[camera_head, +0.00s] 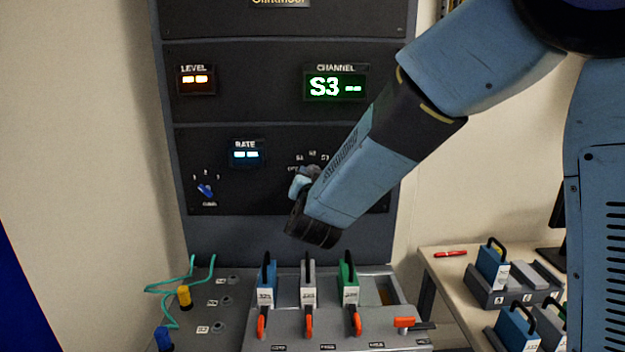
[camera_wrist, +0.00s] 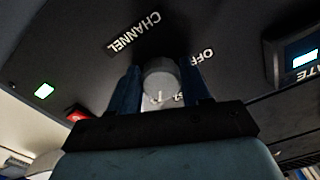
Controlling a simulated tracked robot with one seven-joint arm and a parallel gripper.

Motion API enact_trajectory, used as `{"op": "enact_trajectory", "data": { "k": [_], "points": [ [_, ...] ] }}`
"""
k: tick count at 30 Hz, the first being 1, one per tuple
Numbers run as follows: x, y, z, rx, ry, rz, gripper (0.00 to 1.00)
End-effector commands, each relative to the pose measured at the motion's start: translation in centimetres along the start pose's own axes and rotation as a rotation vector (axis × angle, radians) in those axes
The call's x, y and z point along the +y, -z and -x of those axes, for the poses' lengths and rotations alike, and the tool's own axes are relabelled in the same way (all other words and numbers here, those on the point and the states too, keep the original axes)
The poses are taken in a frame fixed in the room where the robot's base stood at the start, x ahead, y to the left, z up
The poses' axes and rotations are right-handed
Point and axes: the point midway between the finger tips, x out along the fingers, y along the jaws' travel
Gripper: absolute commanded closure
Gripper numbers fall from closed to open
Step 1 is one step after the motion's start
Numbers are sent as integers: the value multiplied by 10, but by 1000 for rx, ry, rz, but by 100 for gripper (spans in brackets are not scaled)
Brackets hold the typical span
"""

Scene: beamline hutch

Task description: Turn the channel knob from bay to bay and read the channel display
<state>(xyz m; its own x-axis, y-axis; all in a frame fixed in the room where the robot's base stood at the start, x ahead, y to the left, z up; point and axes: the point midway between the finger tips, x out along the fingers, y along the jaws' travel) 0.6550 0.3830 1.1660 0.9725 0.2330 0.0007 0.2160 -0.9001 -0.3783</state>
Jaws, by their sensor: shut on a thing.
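The channel knob (camera_wrist: 160,78) is a light grey round knob on the dark panel. In the wrist view it sits between the two blue fingers of my gripper (camera_wrist: 160,88), which is shut on it. "CHANNEL" and "OFF" labels show beside it, upside down in that view. In the head view my gripper (camera_head: 303,182) is at the panel and mostly covers the knob; the position marks around it are partly hidden. The channel display (camera_head: 336,87) glows green and reads "S3", followed by small dashes.
A level display (camera_head: 197,79) glows orange and a rate display (camera_head: 246,154) pale blue. A small blue knob (camera_head: 205,190) is at lower left. Below my wrist, blue, grey and green handled blocks (camera_head: 348,290) stand on a grey bench unit with orange levers. A side table (camera_head: 450,270) is at right.

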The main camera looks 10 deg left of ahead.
Motion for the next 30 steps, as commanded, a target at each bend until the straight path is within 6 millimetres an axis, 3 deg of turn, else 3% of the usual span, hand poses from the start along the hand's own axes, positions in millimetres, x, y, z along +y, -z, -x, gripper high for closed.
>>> {"op": "enact_trajectory", "data": {
  "k": [18,19,25,30],
  "points": [
    [1,-3,1,-6,-3,-47,83],
    [1,-3,1,-6,-3,-47,52],
    [1,-2,1,-4,-2,-48,32],
    [1,-1,0,-2,-1,-48,31]
  ]
}}
